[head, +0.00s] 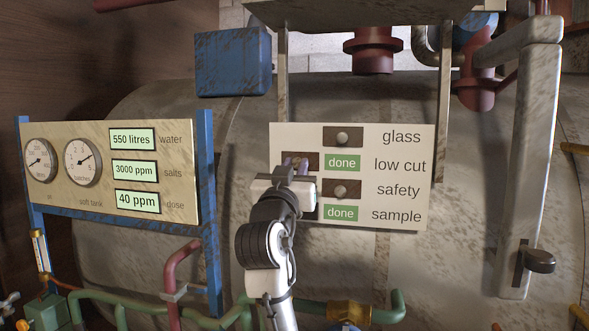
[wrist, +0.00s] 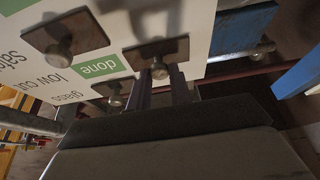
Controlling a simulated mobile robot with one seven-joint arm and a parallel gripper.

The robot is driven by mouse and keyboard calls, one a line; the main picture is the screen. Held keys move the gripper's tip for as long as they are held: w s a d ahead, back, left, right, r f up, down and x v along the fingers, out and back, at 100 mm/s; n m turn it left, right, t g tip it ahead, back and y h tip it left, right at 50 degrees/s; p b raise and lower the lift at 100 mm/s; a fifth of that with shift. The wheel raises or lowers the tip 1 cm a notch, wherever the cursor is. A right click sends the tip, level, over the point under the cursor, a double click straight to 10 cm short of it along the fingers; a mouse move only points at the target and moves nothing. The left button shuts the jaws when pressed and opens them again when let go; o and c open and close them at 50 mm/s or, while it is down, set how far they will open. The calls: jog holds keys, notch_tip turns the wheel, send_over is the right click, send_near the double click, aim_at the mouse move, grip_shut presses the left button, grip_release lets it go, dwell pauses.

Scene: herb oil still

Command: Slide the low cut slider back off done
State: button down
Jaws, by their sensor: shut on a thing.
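The cream panel (head: 405,147) has four labelled rows. The low cut slider, a dark brown plate (head: 287,157) with a round knob, sits left of the green done label (head: 342,163), which is uncovered. My gripper (head: 297,168) is shut on the low cut slider's knob, and hides part of that plate in the head view. In the wrist view the low cut plate (wrist: 172,48) and its knob (wrist: 158,70) show between my fingers (wrist: 161,88), with its done label (wrist: 97,66) beside it.
The glass slider (head: 343,137) and safety slider (head: 341,189) cover their labels. The sample row's done label (head: 341,213) shows; my arm hides much of its slider. A gauge board (head: 180,140) stands left, a lever handle (head: 540,261) right, green pipes (head: 110,297) below.

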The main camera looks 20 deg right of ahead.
jog(key=s+d, duration=0.1)
jog(key=d, duration=0.1)
jog(key=s+d, duration=0.2)
jog(key=d, duration=0.1)
jog(key=s+d, duration=0.2)
jog(key=shift+s+d, duration=0.1)
jog(key=shift+d, duration=0.3)
jog(key=c, duration=1.3)
grip_release()
jog(key=shift+s+d, duration=0.1)
jog(key=shift+d, duration=0.05)
jog(key=shift+o, duration=0.2)
jog(key=shift+b, duration=0.3)
jog(key=b+v, duration=0.5)
jog(key=v, duration=0.9)
